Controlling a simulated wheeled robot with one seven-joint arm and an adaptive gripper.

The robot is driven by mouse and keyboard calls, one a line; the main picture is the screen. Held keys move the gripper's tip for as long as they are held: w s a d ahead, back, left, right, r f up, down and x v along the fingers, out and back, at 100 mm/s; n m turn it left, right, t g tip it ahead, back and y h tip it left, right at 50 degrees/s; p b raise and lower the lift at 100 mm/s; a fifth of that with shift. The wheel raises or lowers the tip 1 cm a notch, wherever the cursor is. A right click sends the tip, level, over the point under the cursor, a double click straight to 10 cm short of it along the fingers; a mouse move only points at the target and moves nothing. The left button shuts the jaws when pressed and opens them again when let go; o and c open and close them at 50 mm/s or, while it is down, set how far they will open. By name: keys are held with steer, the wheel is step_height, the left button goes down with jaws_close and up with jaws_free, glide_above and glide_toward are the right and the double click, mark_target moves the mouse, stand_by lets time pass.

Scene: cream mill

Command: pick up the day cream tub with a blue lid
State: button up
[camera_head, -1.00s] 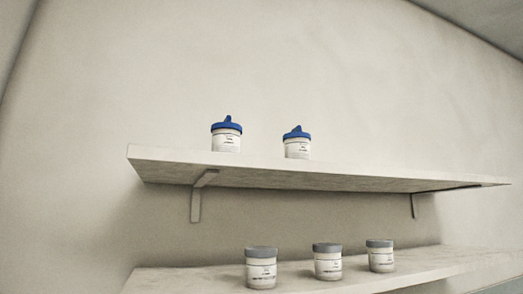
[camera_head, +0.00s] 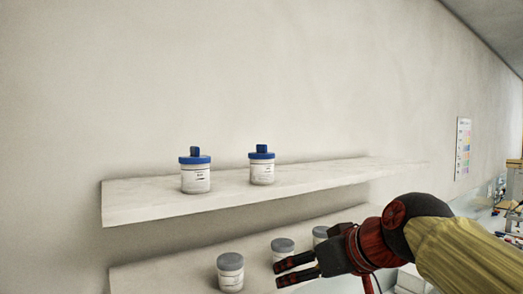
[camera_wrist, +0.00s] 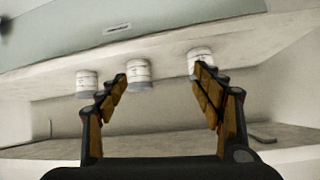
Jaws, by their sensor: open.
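Two white tubs with blue lids, each lid with a raised fin, stand upright on the upper shelf (camera_head: 140,200): the left tub (camera_head: 195,177) and the right tub (camera_head: 262,168). Their labels are too small to read. My gripper (camera_head: 280,272) is open and empty, pointing left in the head view, lower than the blue-lidded tubs and in front of the lower shelf. In the wrist view its two fingers (camera_wrist: 163,92) stand apart. No blue lid shows in that view.
Several grey-lidded tubs, one at the left (camera_head: 230,272), stand on the lower shelf (camera_head: 180,268); they appear inverted in the wrist view (camera_wrist: 138,74). A poster (camera_head: 463,149) hangs at right. Wall space above the upper shelf is clear.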

mark_target(269, 165)
steer(key=w+a+r+y+p, duration=0.1)
steer(key=w+r+p, duration=0.1)
steer(key=r, duration=0.5)
steer(key=w+a+r+n+t+p, duration=0.1)
steer(key=w+a+r+p, duration=0.1)
steer(key=w+r, duration=0.2)
steer(key=w+a+r+n+y+p, duration=0.1)
steer(key=w+a+r+p, duration=0.1)
steer(key=r, duration=0.7)
steer(key=shift+w+r+t+y+p, duration=0.3)
steer(key=shift+w+r+t, duration=0.1)
steer(key=shift+w, duration=0.1)
steer(key=shift+w+a, duration=0.15)
steer(key=shift+w, duration=0.15)
steer(key=p+x, duration=0.3)
steer(key=x, duration=0.4)
steer(key=shift+w, duration=0.25)
steer(key=shift+s+d, duration=0.15)
steer(key=shift+d, duration=0.1)
steer(key=shift+c, duration=0.4)
steer(key=c, duration=1.3)
steer(key=shift+c, duration=0.7)
steer(key=shift+r, duration=0.1)
